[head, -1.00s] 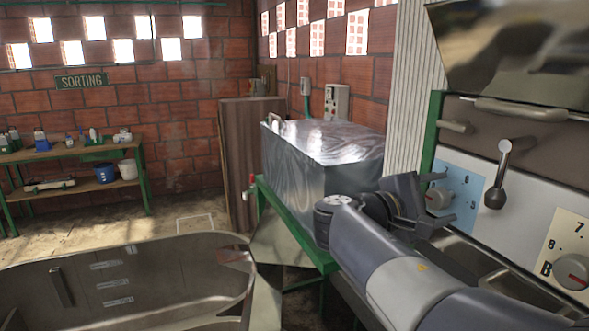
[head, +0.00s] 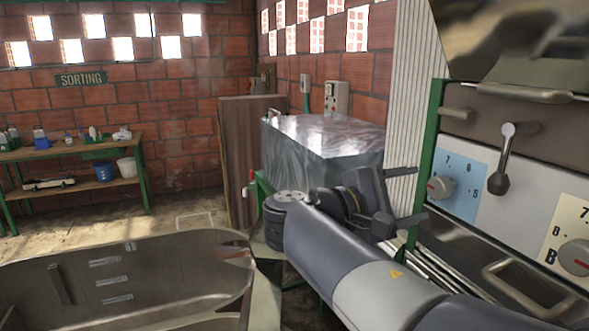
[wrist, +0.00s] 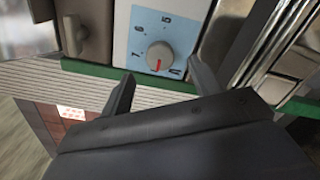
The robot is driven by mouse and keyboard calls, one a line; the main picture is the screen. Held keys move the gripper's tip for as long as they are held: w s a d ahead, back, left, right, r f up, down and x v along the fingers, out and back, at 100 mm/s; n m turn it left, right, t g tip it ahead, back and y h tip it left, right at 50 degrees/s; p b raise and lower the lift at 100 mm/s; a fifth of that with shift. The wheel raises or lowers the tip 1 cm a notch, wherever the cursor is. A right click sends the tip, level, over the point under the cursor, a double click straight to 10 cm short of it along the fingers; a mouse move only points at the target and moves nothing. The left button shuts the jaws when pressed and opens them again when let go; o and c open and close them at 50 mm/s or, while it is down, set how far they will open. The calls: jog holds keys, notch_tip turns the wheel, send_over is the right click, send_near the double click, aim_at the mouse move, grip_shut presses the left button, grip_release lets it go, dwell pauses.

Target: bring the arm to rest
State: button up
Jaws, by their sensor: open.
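My gripper (head: 418,193) is open and empty in the head view, with its two fingers pointing right toward the machine front. It is apart from the round grey knob (head: 440,187) on the blue numbered plate (head: 468,190). My arm reaches in from the lower right and bends at the wrist beside the metal box. In the wrist view, the open fingers (wrist: 160,72) stand on either side of the lower part of the view of the knob (wrist: 160,56), with nothing between them.
A lever (head: 503,165) sticks out right of the blue plate. A second knob (head: 576,257) is on a cream plate. A shiny metal box (head: 320,150) stands behind my wrist. A metal tank (head: 120,290) fills the lower left. Floor beyond it is open.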

aim_at(435, 191)
jog(key=p+x, duration=0.1)
jog(key=x, duration=0.6)
jog(key=shift+w+d+f, duration=0.1)
jog(key=shift+d, duration=0.25)
jog(key=shift+f+m+b, duration=0.15)
jog(key=shift+m+b, duration=0.25)
jog(key=shift+m, duration=0.3)
jog(key=m+b, duration=0.2)
jog(key=m, duration=0.1)
jog(key=shift+a, duration=0.1)
jog(key=m+b, duration=0.3)
jog(key=m, duration=0.3)
jog(key=m+b, duration=0.1)
jog(key=m, duration=1)
